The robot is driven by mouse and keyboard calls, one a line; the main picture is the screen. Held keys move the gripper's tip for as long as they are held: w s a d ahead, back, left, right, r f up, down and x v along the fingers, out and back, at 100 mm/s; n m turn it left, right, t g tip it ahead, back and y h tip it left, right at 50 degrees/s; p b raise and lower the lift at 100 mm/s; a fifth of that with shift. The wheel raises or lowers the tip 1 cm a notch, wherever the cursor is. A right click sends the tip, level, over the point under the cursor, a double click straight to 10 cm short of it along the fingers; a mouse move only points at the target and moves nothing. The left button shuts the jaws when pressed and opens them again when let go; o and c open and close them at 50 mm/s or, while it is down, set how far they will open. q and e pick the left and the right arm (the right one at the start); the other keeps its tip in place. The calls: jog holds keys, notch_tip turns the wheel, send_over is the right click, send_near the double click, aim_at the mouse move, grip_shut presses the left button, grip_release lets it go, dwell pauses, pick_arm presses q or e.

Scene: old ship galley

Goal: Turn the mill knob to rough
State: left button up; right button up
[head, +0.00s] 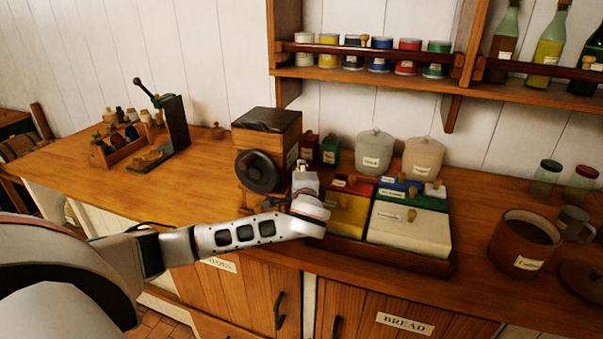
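The mill (284,127) is a brown wooden box with a dark top, standing on the wooden counter. A round black knob (257,172) with a lighter centre is on its front face. I cannot read a setting on it. My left arm comes in from the left and passes below and in front of the mill. My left gripper (302,178) is just right of the knob, by the mill's front right corner. Its fingers are too small and hidden to tell whether they are open or touch the mill. My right gripper is not in view.
A tray of coloured lidded boxes (411,226) stands close right of my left gripper. Two pale canisters (375,152) and small red and green tins (331,149) stand behind. A brown pot (523,241) is at right. The counter left of the mill is mostly clear.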

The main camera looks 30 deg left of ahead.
pick_arm(q)
jog(key=shift+w+r+m+g+h, duration=0.15)
jog(key=shift+m+g+h, duration=0.6)
jog(key=shift+g, duration=1.4)
jog(key=shift+w+r+m+g+h, duration=0.15)
jog(key=shift+m+g+h, duration=0.55)
jog(key=shift+g, duration=1.4)
jog(key=shift+w+r+m+g+h, duration=0.1)
jog(key=shift+w+m+g+h, duration=0.2)
jog(key=shift+g+h, duration=1.3)
jog(key=shift+s+g+y, duration=0.1)
jog(key=shift+g+y, duration=0.45)
jog(key=shift+g, duration=0.4)
jog(key=o, duration=1.1)
